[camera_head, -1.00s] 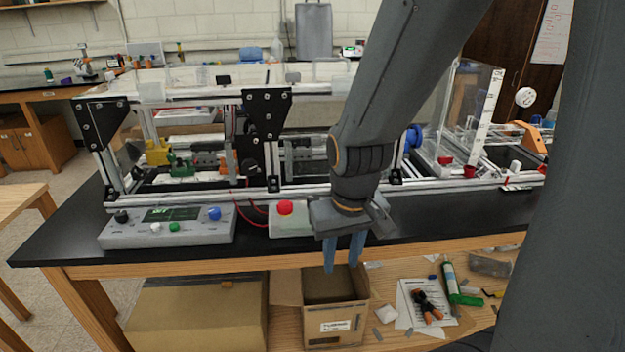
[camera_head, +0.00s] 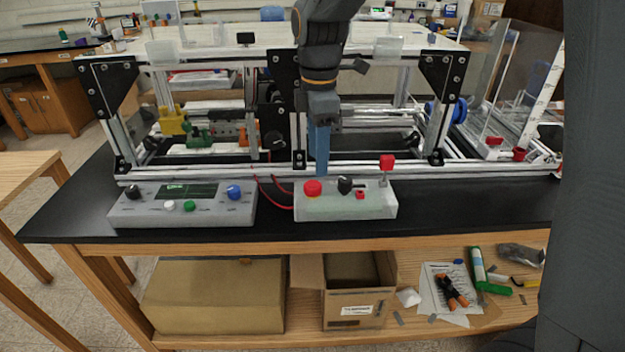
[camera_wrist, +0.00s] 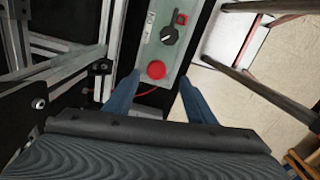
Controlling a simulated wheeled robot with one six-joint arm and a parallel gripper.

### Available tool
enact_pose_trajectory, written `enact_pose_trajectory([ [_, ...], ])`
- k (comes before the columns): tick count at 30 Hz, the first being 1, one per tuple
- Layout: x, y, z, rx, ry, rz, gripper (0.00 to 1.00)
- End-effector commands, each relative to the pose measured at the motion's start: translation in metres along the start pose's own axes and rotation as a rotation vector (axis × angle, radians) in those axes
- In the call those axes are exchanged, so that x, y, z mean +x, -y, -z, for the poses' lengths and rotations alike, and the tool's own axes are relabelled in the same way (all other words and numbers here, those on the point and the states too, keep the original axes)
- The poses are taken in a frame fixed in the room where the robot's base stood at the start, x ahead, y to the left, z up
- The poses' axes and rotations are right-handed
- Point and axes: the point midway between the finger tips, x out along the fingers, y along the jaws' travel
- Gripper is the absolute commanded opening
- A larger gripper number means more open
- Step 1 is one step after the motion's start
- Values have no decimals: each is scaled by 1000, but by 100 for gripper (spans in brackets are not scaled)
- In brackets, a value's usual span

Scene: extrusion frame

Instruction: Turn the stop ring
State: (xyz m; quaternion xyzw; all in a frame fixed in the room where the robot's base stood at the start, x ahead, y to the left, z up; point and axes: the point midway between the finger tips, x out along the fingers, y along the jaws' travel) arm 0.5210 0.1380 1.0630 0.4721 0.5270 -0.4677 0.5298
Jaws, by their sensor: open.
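The red round stop button (camera_head: 313,187) sits at the left end of a pale control box (camera_head: 345,208) on the black bench. No separate ring can be made out around it. In the head view my gripper (camera_head: 321,172) points down, with its blue fingertips just above the button and slightly right. In the wrist view the red button (camera_wrist: 156,70) shows beyond and between my two blue fingers (camera_wrist: 159,92), which are spread apart and empty. Whether they touch the box cannot be told.
A grey control panel (camera_head: 185,205) stands left. The aluminium extrusion frame (camera_head: 220,172) rises close behind. Red wires run between panel and box.

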Motion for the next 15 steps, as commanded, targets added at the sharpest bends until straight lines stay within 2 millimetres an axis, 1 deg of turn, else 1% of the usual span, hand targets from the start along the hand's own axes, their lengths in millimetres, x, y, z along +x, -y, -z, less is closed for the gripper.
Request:
enact_pose_trajectory([
  [1, -1, -4, 5, -45, 1, 4, 50],
  [4, -2, -7, 10, -101, 1, 8, 50],
  [7, 5, -7, 10, -115, 2, 12, 50],
  [15, 45, -5, 10, -112, 2, 12, 50],
])
